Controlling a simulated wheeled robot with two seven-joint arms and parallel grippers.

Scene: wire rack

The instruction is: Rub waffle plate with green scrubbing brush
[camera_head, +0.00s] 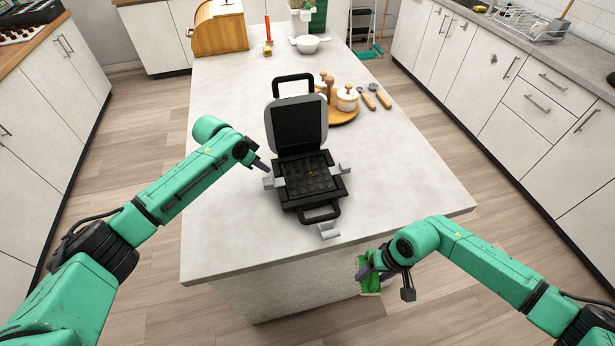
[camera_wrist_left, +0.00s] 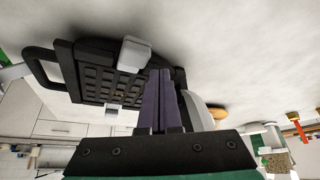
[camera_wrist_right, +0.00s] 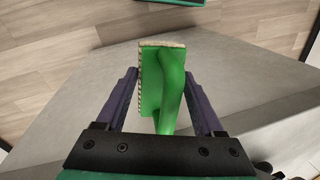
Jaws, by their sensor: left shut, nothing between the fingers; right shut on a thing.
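The waffle maker stands open on the island counter, its lid (camera_head: 299,127) raised. Its dark lower waffle plate (camera_head: 307,178) faces up and has brownish spots; the gridded plate also shows in the left wrist view (camera_wrist_left: 92,75). My left gripper (camera_head: 264,168) is shut and empty, close to the waffle maker's left side; its closed fingers show in the left wrist view (camera_wrist_left: 160,98). My right gripper (camera_head: 364,272) is shut on the green scrubbing brush (camera_head: 371,287), low near the counter's front edge. In the right wrist view the brush (camera_wrist_right: 170,85) sits between the fingers, pale bristles at its left and top.
Behind the waffle maker, a round wooden tray (camera_head: 343,116) holds jars, with wooden-handled utensils (camera_head: 376,97) beside it. A bread box (camera_head: 219,28), red candle (camera_head: 268,36) and white pan (camera_head: 308,44) stand farther back. The counter's front right (camera_head: 415,190) is clear.

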